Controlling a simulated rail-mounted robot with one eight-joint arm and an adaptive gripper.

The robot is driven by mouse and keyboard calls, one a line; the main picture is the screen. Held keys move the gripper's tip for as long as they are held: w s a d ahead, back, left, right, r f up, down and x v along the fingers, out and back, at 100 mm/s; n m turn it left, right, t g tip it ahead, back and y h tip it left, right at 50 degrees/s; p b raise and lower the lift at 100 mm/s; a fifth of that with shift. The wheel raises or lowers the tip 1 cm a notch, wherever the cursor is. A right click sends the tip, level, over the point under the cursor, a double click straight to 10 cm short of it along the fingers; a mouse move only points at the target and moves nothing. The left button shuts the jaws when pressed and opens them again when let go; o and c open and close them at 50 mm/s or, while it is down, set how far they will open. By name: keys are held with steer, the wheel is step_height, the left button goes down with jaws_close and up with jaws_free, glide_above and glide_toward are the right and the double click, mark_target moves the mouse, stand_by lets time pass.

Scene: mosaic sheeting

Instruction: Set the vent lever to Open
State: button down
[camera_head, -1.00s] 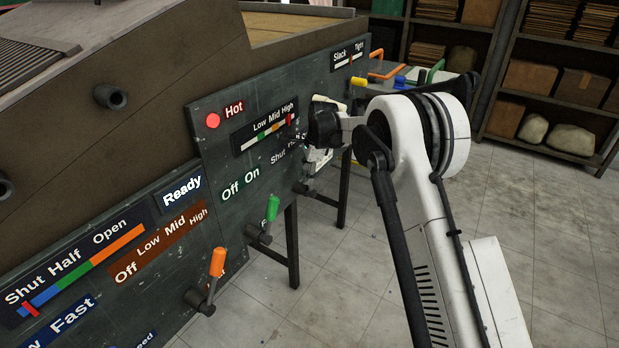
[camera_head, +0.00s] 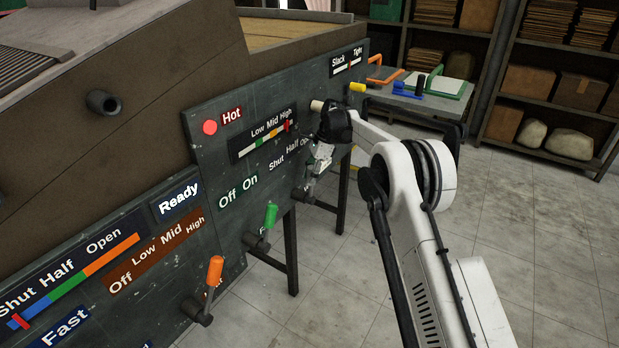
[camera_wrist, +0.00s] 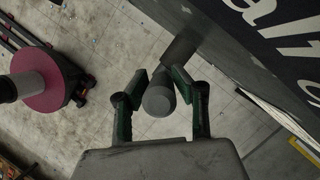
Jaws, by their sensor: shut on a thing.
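The vent lever (camera_wrist: 158,100) is a grey handle with a rounded end, seen in the wrist view between my gripper's two fingers. My gripper (camera_wrist: 158,92) is shut on it. In the head view my gripper (camera_head: 317,168) hangs down in front of the panel, below the label "Shut Half Open" (camera_head: 290,154), and hides most of the lever. The lever's dark pivot (camera_head: 302,193) shows at its lower left. The vent gauge (camera_head: 75,270) at the lower left has its red marker at the Shut end.
The dark panel (camera_head: 225,150) carries a green-handled lever (camera_head: 270,216) and an orange-handled lever (camera_head: 215,270) left of my gripper. A yellow handle (camera_head: 357,87) sticks out above right. A table (camera_head: 440,101) and shelves stand behind. The floor at right is clear.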

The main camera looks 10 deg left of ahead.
steer(key=c, duration=1.4)
jaws_free()
steer(key=shift+r, duration=0.1)
steer(key=v, duration=0.7)
steer(key=shift+d+r, duration=0.1)
steer(key=shift+r, duration=0.05)
steer(key=shift+c, duration=0.6)
